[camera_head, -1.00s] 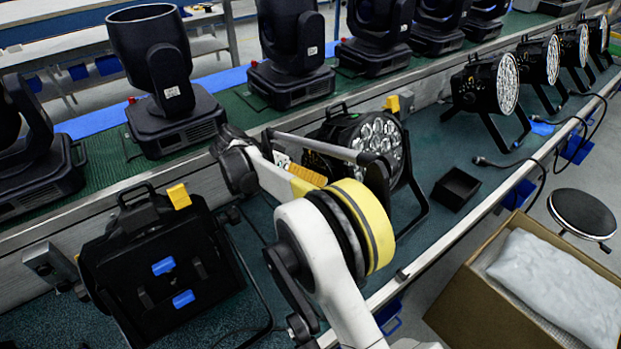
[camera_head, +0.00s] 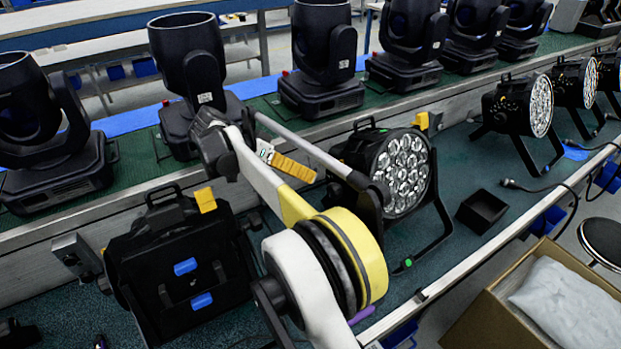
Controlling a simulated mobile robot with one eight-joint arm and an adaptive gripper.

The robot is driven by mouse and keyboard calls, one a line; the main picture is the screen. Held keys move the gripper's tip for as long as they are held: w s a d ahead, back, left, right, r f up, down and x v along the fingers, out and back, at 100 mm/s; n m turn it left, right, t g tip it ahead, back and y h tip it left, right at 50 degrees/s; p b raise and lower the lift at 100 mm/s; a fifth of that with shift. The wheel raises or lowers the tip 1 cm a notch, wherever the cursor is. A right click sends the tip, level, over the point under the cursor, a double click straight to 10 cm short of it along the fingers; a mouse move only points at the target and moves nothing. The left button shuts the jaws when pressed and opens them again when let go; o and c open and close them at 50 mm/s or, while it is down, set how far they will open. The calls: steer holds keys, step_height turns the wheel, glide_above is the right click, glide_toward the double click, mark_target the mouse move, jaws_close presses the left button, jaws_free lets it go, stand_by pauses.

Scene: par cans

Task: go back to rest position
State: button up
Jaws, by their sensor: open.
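My arm rises from the bottom middle, bends at the yellow-ringed joint, runs up and left to a black joint, and folds back right along a grey tube. The tube's black end is in front of a lit-face par can (camera_head: 405,165). My gripper cannot be made out; the arm's far end goes out of sight behind the yellow-ringed joint. A second par can (camera_head: 180,265), with blue and yellow parts, stands face-away left of my arm. No object is seen held.
More par cans (camera_head: 520,105) stand at the right of the bench (camera_head: 455,245). Moving-head lights (camera_head: 190,75) line the green shelf behind. An open cardboard box (camera_head: 482,318) is at the lower right.

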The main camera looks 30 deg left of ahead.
stand_by(0.5)
steer(key=w+d+r+n+g+y, duration=0.1)
steer(key=w+d+r, duration=0.25)
steer(key=d, duration=0.35)
steer(key=w+d+r+y, duration=0.1)
steer(key=w+d+r, duration=0.2)
steer(key=d+r, duration=0.3)
steer(key=s+d+r+n+g+y, duration=0.1)
steer(key=d+r, duration=0.1)
steer(key=d, duration=0.8)
steer(key=d+r+y, duration=0.1)
steer(key=d+r, duration=0.1)
steer(key=d, duration=0.8)
steer(key=s+d+f+t+y, duration=0.1)
steer(key=s+d+f, duration=0.2)
steer(key=s+d, duration=0.7)
steer(key=s+d+f+t+y, duration=0.1)
steer(key=s+d+f, duration=0.3)
steer(key=s+d, duration=0.7)
steer(key=shift+d+n+t+y, duration=0.3)
steer(key=shift+d+n+y, duration=0.1)
steer(key=shift+d+y, duration=0.25)
steer(key=shift+a, duration=0.1)
